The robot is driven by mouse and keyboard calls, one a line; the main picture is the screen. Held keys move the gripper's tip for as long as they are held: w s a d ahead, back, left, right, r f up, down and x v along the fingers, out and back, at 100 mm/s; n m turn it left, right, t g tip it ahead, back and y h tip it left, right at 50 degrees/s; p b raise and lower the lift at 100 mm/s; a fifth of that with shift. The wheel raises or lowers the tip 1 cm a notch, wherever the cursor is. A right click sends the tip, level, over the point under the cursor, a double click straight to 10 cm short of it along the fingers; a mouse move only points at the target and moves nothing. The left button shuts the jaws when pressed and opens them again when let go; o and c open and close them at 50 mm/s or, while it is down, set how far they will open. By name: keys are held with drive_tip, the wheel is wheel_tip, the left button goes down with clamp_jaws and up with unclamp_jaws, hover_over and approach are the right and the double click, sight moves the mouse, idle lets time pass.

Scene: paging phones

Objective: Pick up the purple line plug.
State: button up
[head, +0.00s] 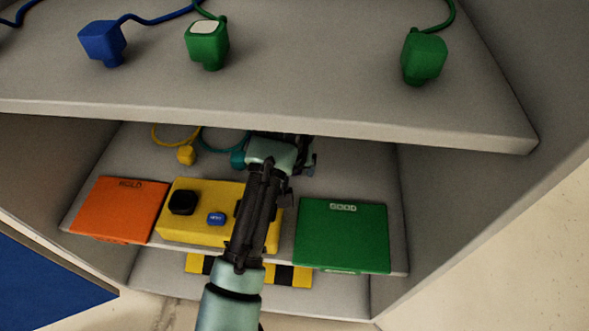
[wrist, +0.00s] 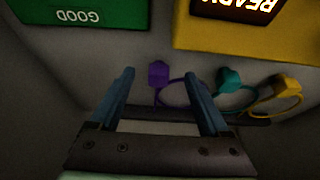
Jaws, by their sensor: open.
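The purple line plug (wrist: 158,75) lies on the lower shelf with its purple cord curling away to the right in the wrist view. My gripper (wrist: 159,78) is open and empty, and the plug shows between its two blue fingertips. I cannot tell the exact height of the fingers above the plug. In the head view my gripper (head: 290,150) reaches into the lower shelf, and my arm and the upper shelf hide the purple plug there.
A teal plug (wrist: 229,80) and a yellow plug (wrist: 285,86) lie right of the purple one. A green GOOD panel (head: 343,235), an orange panel (head: 118,210) and a yellow box (head: 205,232) line the lower shelf's front. The upper shelf (head: 300,95) hangs overhead.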

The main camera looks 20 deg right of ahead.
drive_tip(key=shift+w+d+b, duration=0.25)
drive_tip(key=shift+w+d, duration=0.1)
drive_tip(key=shift+w, duration=0.45)
drive_tip(key=shift+w+d+b, duration=0.25)
drive_tip(key=shift+w+d, duration=0.05)
drive_tip(key=shift+w, duration=0.5)
drive_tip(key=b+x, duration=0.2)
drive_tip(key=x, duration=0.3)
drive_tip(key=shift+b, duration=0.35)
clamp_jaws()
